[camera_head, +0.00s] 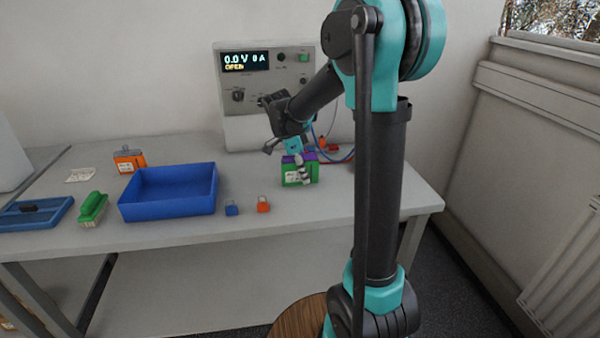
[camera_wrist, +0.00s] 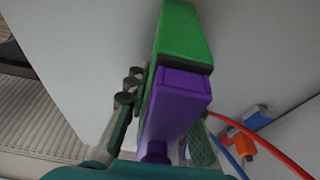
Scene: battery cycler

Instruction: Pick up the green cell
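The green cell (camera_head: 290,177) is a boxy green block with a purple top and a white label. It is upright on the bench in front of the instrument. My gripper (camera_head: 300,164) is down at the cell. In the wrist view one finger lies along the cell's left side and the other is partly hidden at its right. I cannot tell whether both fingers press on it. No gap shows under the cell.
The instrument (camera_head: 264,115) and red and blue cables (camera_wrist: 240,128) are close behind.

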